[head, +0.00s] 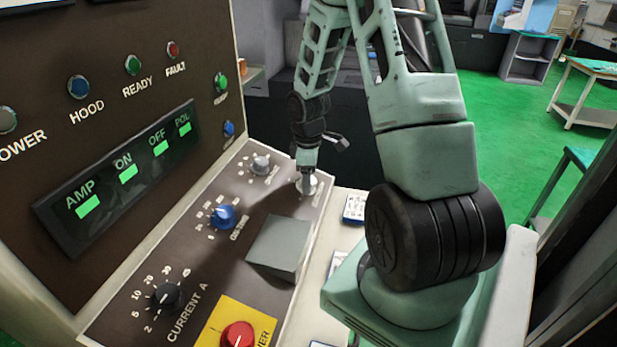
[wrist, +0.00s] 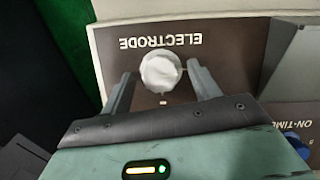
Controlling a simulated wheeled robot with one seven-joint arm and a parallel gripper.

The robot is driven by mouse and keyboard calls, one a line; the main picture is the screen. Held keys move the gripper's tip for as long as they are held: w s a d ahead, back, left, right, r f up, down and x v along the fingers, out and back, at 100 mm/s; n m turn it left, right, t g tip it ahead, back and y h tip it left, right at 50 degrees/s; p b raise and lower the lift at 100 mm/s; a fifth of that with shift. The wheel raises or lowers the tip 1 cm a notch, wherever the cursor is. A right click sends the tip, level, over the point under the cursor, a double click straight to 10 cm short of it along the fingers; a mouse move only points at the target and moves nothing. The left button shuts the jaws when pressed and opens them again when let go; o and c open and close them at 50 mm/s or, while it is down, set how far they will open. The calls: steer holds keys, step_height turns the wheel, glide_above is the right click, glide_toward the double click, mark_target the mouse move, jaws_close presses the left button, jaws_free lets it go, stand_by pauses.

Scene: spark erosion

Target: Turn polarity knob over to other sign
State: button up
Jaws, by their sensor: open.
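The polarity knob is a round white knob (wrist: 160,70) beneath the upside-down word ELECTRODE in the wrist view. It also shows as a pale knob (head: 313,184) at the far end of the sloping panel in the head view, partly hidden by my gripper (head: 306,182). My gripper (wrist: 158,73) is open, with one finger on each side of the knob. Small gaps show between the fingers and the knob in the wrist view. A small pale mark sits on the panel below the knob; no sign is readable.
A grey knob (head: 260,164), a blue knob (head: 223,215) and a black CURRENT A knob (head: 166,296) line the panel's left side. A raised grey block (head: 281,245) stands nearer than the gripper. A red button (head: 237,336) sits on yellow. An upright display (head: 120,180) reads POL.

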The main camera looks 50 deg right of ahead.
steer(key=shift+f, duration=0.55)
steer(key=c, duration=0.7)
